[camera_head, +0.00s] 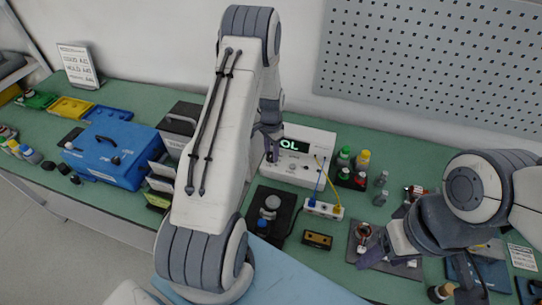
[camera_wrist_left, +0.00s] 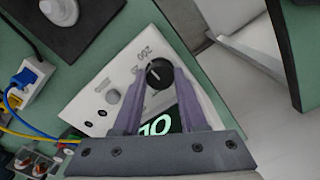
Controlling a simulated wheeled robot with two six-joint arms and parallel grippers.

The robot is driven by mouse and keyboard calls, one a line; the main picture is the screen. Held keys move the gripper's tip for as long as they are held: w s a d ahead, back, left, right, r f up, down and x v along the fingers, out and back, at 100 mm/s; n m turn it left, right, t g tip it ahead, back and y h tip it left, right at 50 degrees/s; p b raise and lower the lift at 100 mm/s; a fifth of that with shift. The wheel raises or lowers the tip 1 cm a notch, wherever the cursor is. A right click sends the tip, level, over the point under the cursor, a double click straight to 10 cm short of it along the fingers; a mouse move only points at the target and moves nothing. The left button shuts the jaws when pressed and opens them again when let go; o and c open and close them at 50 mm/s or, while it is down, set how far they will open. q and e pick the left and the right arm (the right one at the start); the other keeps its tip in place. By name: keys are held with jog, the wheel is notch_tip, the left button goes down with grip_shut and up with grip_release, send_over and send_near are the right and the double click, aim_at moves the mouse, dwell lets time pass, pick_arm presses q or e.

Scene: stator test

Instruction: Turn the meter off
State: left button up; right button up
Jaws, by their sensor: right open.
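The meter is a white box (camera_head: 312,145) on the bench in the head view, partly hidden behind my left arm. Its display (camera_wrist_left: 158,127) is lit green in the left wrist view, and part of the reading is covered by a finger. A round black knob (camera_wrist_left: 158,73) with a pale pointer line sits on its panel, by printed numbers. My left gripper (camera_wrist_left: 161,70) has its two purple fingers on either side of the knob; I cannot tell whether they touch it. My right gripper (camera_head: 370,256) is open over the bench at the right.
A blue and a yellow cable run from the meter to a white terminal block (camera_head: 324,209). A black-based device (camera_head: 268,212) stands in front of the meter. A blue case (camera_head: 108,154) is at the left.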

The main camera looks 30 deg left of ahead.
aim_at(271, 154)
pick_arm(q)
jog(key=n, duration=0.6)
jog(key=shift+n, duration=0.4)
jog(key=n, duration=0.7)
jog(key=o, duration=1)
notch_tip(271, 154, up, 6)
jog(key=p, duration=0.4)
jog(key=shift+r, duration=0.1)
